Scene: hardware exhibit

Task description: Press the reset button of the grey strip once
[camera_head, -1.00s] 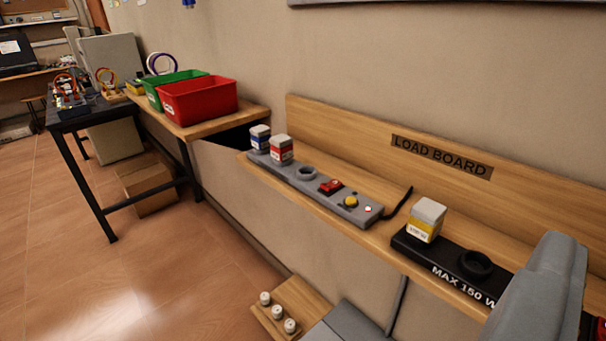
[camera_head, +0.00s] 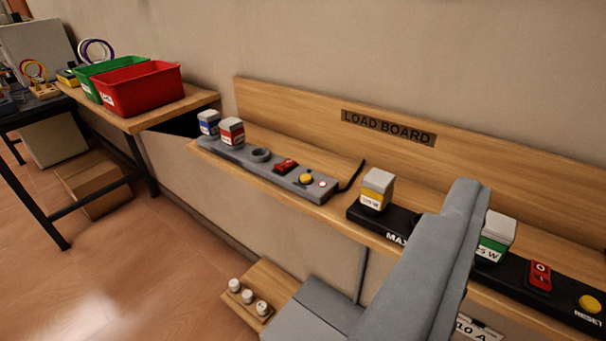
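The grey strip (camera_head: 235,156) lies on the wooden shelf under the load board sign, left of the black strip. Along it, left to right, are a blue-labelled block (camera_head: 208,122), a red-labelled block (camera_head: 231,131), an empty round socket (camera_head: 261,154), a red switch (camera_head: 285,166), a yellow button (camera_head: 306,179) and a small round light (camera_head: 322,184) that looks white with red. The yellow button stands uncovered. No gripper fingers show in the view, and nothing touches the strip. A grey part of my arm crosses the right half of the picture.
The black strip (camera_head: 560,297) holds a yellow-labelled block (camera_head: 377,189), a green-labelled block (camera_head: 495,238), a red switch (camera_head: 540,276) and its own yellow reset button (camera_head: 590,303). Red (camera_head: 139,88) and green (camera_head: 90,77) bins stand on a left bench. Below is a small wooden rack (camera_head: 262,288).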

